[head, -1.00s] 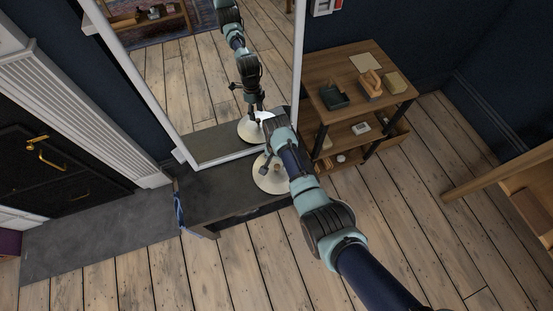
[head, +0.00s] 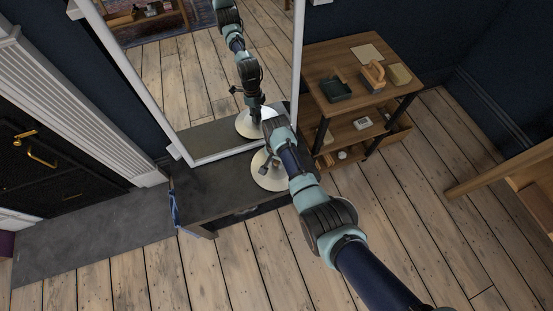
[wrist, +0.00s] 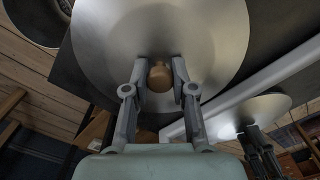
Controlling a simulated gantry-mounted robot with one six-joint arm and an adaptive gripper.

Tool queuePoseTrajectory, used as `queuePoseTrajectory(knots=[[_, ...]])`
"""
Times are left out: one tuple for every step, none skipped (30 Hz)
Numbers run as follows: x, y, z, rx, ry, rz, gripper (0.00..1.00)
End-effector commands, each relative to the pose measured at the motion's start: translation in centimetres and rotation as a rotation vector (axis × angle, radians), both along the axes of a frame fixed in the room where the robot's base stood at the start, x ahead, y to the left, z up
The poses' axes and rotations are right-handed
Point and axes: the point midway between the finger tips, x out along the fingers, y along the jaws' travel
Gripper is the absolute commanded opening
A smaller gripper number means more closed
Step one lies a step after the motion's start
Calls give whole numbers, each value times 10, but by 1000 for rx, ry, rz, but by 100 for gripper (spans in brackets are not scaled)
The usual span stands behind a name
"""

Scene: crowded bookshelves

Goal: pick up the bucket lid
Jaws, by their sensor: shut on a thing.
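The bucket lid (wrist: 110,50) is a round, pale metal disc with a brown knob (wrist: 160,76) at its middle. In the wrist view my gripper (wrist: 162,66) has its two fingers on either side of the knob, shut on it. In the head view the lid (head: 270,181) shows as a cream disc at the right end of a dark bench, partly covered by my gripper (head: 268,160). I cannot tell whether the lid touches the bench.
A white-framed mirror (head: 299,60) stands behind the dark bench (head: 215,193) and reflects my arm and the lid. A wooden shelf unit (head: 335,116) with a dark tray (head: 336,89) stands to the right. A blue item (head: 174,207) hangs at the bench's left end. Open wooden floor lies in front.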

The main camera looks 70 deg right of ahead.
Motion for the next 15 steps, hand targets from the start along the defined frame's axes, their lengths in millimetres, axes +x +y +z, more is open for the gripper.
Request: queuePoseTrajectory(knots=[[0, 0, 0, 0, 0, 0, 0], [0, 0, 0, 0, 0, 0, 0], [0, 0, 0, 0, 0, 0, 0], [0, 0, 0, 0, 0, 0, 0], [0, 0, 0, 0, 0, 0, 0], [0, 0, 0, 0, 0, 0, 0], [0, 0, 1, 0, 0, 0, 0], [0, 0, 2, 0, -1, 0, 0], [0, 0, 5, -1, -1, 0, 0], [0, 0, 7, -1, -1, 0, 0], [0, 0, 10, -1, -1, 0, 0], [0, 0, 16, -1, -1, 0, 0], [0, 0, 20, -1, -1, 0, 0], [0, 0, 27, -1, -1, 0, 0], [0, 0, 36, -2, -2, 0, 0]])
